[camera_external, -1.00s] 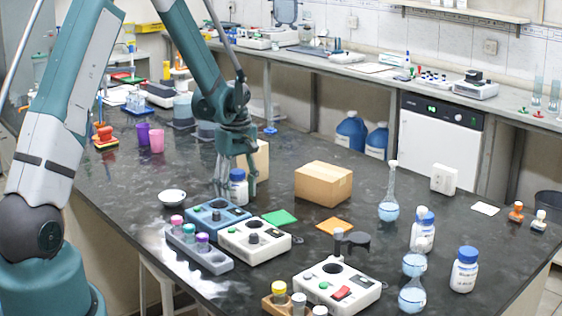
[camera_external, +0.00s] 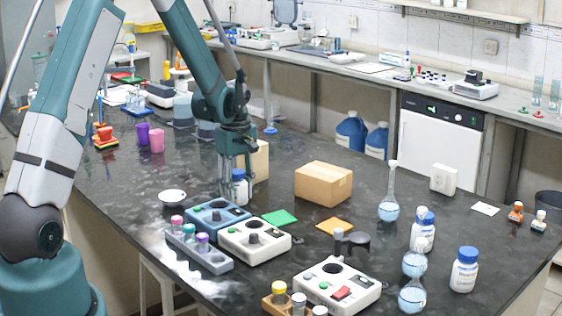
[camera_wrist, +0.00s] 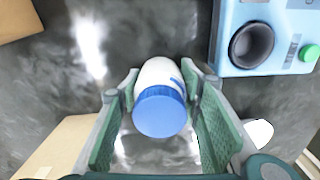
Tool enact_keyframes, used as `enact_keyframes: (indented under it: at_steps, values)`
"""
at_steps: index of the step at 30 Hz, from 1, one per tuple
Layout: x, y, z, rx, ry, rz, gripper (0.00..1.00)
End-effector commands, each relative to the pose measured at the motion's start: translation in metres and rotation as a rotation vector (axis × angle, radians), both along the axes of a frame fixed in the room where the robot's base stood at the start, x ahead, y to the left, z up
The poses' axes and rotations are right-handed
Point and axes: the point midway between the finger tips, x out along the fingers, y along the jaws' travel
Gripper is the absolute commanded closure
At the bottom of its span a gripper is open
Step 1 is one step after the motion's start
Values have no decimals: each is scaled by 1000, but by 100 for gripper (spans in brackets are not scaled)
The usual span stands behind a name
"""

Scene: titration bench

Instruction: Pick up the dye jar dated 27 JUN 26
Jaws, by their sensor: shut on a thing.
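A white jar with a blue cap (camera_wrist: 160,112) stands between the two green fingers of my gripper (camera_wrist: 163,82) in the wrist view. In the external view the gripper (camera_external: 237,178) points down around the same jar (camera_external: 239,190), its fingers closed on the jar's sides. The jar looks upright and at or close to the black bench top. Its date cannot be read in either view. Two other blue-capped white jars stand at the right of the bench, one farther back (camera_external: 423,238) and one nearer (camera_external: 465,271); their dates are too small to read.
A round flask (camera_external: 389,208) stands farther right.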

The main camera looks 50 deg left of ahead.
Motion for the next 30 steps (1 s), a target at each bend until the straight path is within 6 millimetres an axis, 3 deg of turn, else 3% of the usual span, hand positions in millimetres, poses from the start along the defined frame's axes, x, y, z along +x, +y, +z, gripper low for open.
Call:
enact_keyframes:
  at_steps: [8, 24, 30]
  values:
    - [0, 0, 12, 0, 0, 0, 79]
    - [0, 0, 80, 0, 0, 0, 79]
    - [0, 0, 96, 0, 0, 0, 79]
